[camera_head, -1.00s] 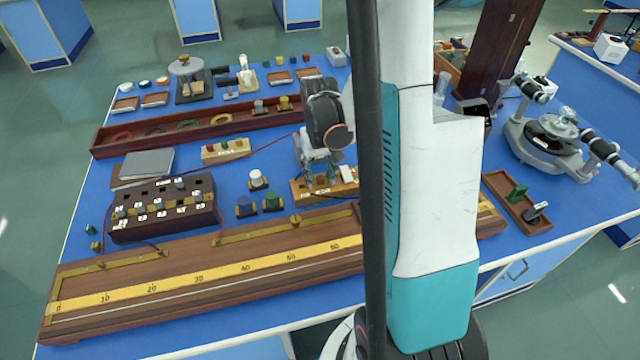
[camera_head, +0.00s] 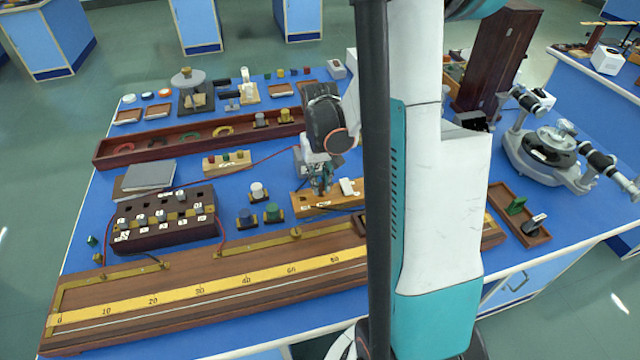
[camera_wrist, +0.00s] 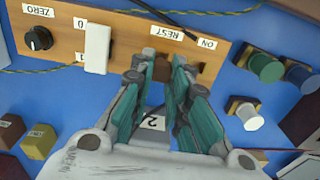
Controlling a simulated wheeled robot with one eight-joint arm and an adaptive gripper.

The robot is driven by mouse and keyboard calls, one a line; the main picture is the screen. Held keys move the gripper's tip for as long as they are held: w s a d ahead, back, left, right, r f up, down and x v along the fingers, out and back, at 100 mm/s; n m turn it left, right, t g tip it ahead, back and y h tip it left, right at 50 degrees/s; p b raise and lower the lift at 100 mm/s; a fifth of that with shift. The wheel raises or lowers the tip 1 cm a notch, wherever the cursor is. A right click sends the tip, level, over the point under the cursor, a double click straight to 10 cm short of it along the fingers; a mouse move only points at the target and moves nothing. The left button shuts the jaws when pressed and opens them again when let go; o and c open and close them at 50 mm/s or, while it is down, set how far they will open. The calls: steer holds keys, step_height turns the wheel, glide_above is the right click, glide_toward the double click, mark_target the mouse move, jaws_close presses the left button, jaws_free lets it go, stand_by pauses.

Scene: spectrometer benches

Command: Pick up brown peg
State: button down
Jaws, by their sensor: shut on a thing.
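The brown peg (camera_wrist: 162,70) shows in the wrist view between the tips of my gripper (camera_wrist: 161,75), beside the REST label on a wooden panel (camera_wrist: 120,28). My gripper is shut on the peg, with a teal-padded finger on each side of it. The peg's lower part is hidden, and I cannot tell whether it is clear of the panel. In the head view my gripper (camera_head: 322,186) is over the left part of the wooden panel (camera_head: 312,203); the peg is too small to make out there.
The panel also carries a white switch (camera_wrist: 97,48) and a black knob (camera_wrist: 38,38). Green, blue and white-topped terminals (camera_head: 260,207) stand to the left. A dark plug box (camera_head: 165,215) is farther left. A long scaled board (camera_head: 200,295) lies in front.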

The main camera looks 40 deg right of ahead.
mark_target(320, 183)
step_height(320, 183, up, 21)
steer(key=p, duration=0.8)
steer(key=shift+f, duration=0.2)
